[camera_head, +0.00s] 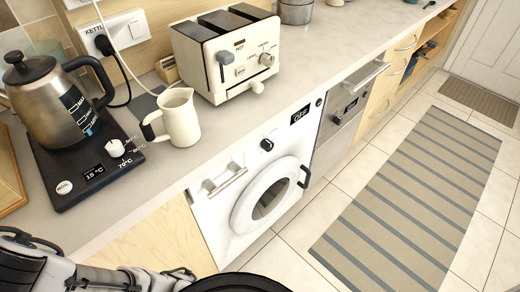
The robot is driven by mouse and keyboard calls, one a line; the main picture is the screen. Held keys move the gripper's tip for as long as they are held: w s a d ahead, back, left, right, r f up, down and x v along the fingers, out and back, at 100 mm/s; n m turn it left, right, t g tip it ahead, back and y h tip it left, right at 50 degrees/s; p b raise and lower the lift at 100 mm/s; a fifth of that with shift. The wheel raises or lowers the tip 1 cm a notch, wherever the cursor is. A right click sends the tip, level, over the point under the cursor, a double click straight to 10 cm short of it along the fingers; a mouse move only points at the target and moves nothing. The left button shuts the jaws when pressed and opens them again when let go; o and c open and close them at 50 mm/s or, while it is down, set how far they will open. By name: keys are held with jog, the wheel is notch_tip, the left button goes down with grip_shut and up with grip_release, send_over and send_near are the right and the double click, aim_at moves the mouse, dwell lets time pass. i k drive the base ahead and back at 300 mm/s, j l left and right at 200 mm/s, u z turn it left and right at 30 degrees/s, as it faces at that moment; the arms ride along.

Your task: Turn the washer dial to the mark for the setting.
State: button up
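The washer (236,195) is a white front-loader under the counter, with a round door that looks shut and a dark door handle at its right. Its dial (266,144) is a small dark knob on the front panel above the door. The washer's display (300,115) reads OFF. Marks around the dial are too small to read. My arm lies along the bottom left edge, and a small dark part at its end (180,273) may be my gripper. It is left of and nearer than the washer, apart from the dial. Its fingers cannot be made out.
On the counter (325,50) stand a kettle (50,105) on its dark base, a cream jug (180,118) and a toaster (225,55). A metal-fronted appliance (345,105) is right of the washer. The tiled floor is free, with a striped rug (420,200).

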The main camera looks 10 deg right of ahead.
aim_at(266, 145)
jog(key=l+z, duration=0.5)
jog(key=z, duration=0.25)
